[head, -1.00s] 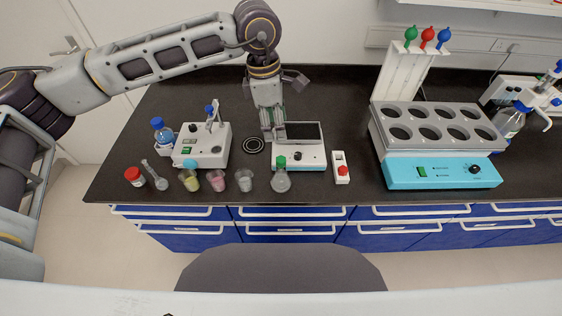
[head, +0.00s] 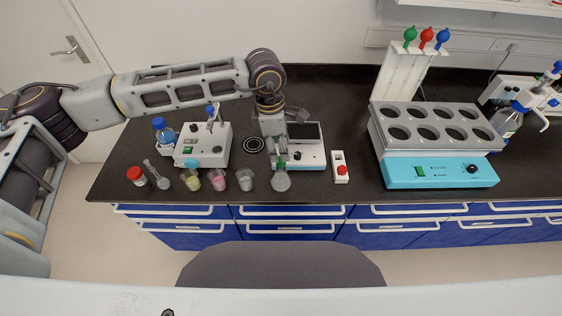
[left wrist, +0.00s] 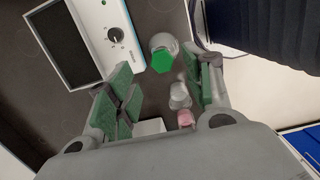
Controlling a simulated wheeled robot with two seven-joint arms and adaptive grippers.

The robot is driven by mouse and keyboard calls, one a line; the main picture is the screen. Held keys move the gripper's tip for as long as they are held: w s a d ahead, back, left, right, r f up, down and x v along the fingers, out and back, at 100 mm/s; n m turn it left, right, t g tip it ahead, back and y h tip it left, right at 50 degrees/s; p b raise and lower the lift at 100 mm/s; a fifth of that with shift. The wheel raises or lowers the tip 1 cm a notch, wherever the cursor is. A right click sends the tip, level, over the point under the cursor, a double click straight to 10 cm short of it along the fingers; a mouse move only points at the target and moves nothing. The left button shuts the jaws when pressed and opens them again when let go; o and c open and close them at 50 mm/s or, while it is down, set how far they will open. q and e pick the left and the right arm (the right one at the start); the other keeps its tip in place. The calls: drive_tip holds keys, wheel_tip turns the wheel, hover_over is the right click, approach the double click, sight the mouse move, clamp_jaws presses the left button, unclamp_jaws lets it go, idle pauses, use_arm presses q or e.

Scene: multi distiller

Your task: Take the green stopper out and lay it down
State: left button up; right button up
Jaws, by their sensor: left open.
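The green stopper (head: 281,162) sits in the neck of a small clear flask (head: 281,182) at the front of the bench. In the left wrist view, the stopper (left wrist: 162,61) shows as a green hexagonal top on the clear vessel. My left gripper (head: 276,153) points down just behind and above the stopper, in front of the white device. In the left wrist view, its green-padded fingers (left wrist: 165,88) are wide apart with nothing gripped, and the stopper lies beyond the gap between them. My right gripper is not in view.
A white device with a black plate (head: 306,132) stands right behind the flask. Clear, pink and yellow cups, including a pink one (head: 245,181), stand to its left. A small box with a red button (head: 341,170) is to its right, then a blue-based block (head: 440,172).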

sight(281, 164)
use_arm(q)
drive_tip(key=shift+f+p, duration=0.45)
drive_tip(key=shift+f, duration=0.35)
drive_tip(key=shift+d+f+p, duration=0.2)
drive_tip(key=shift+f+p, duration=0.3)
drive_tip(key=shift+f, duration=1.25)
drive_tip(key=shift+c, duration=0.5)
drive_tip(key=c, duration=0.7)
